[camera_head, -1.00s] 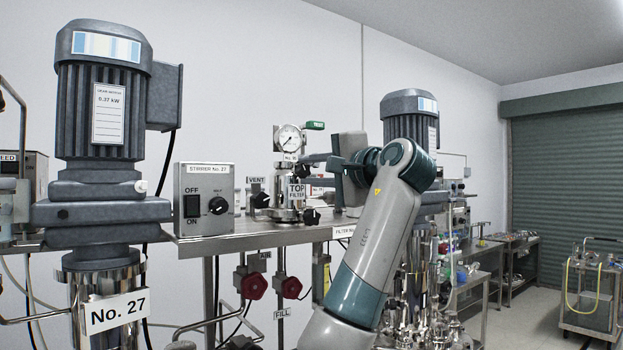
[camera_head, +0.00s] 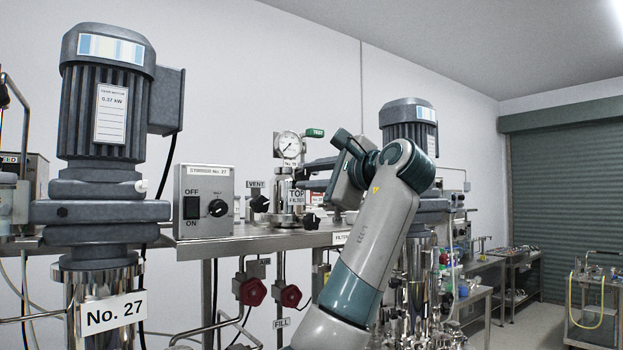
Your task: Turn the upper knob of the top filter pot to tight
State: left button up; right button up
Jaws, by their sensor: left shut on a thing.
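The top filter pot (camera_head: 290,207) is a small shiny metal vessel labelled TOP FILTER, standing on the steel shelf under a round gauge (camera_head: 289,145). My left gripper (camera_head: 310,178) reaches it from the right, with its fingers pointing left at the pot's upper right side. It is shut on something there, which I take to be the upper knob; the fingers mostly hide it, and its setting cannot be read. A black lower knob (camera_head: 311,222) shows clear below the fingers. My right gripper is out of view.
A stirrer box (camera_head: 204,200) with a switch and dial stands left of the pot, beside a large motor (camera_head: 107,100). A black vent knob (camera_head: 260,204) is close to the pot's left. Red valve handles (camera_head: 253,292) hang below the shelf. A second motor (camera_head: 408,118) stands behind my arm.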

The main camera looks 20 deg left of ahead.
pick_arm(q)
jog(key=o, duration=1)
jog(key=shift+o, duration=0.2)
jog(key=shift+b+v, duration=0.45)
jog(key=shift+v, duration=0.4)
jog(key=b+v, duration=0.5)
jog(key=v, duration=1)
jog(key=shift+s+d, duration=0.2)
jog(key=shift+d, duration=0.1)
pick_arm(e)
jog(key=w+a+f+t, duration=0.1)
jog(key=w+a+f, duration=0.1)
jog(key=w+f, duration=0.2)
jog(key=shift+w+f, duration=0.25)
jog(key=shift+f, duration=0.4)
